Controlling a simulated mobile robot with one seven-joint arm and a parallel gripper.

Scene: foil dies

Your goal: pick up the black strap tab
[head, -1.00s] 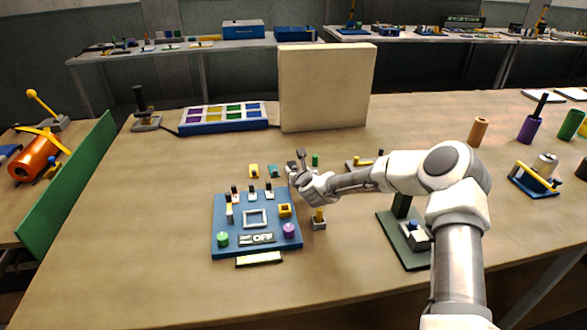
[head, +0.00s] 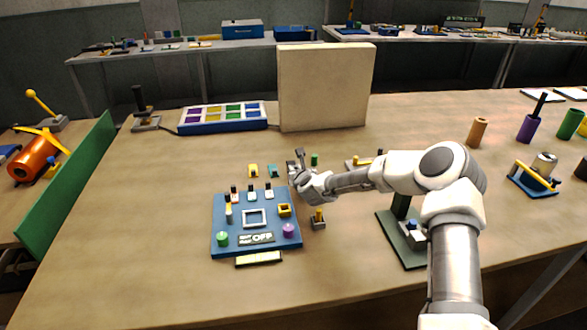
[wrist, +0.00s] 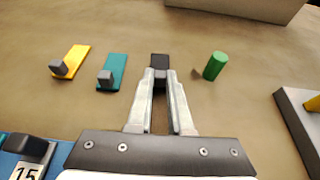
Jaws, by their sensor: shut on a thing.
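The black strap tab (wrist: 160,61) shows in the wrist view as a small dark block at the tips of my fingers. My gripper (wrist: 161,76) is shut on it, with one pale finger on each side. The fingers hide part of the tab. I cannot tell whether it still touches the table. In the head view my gripper (head: 297,162) is just behind the back right corner of the blue board, and the tab is too small to make out clearly there.
A yellow strap (wrist: 70,61) and a teal strap (wrist: 113,72), each with a grey tab, lie to the left. A green cylinder (wrist: 215,65) stands close on the right. The blue board (head: 228,247) is in front. A large beige block (head: 325,88) stands behind.

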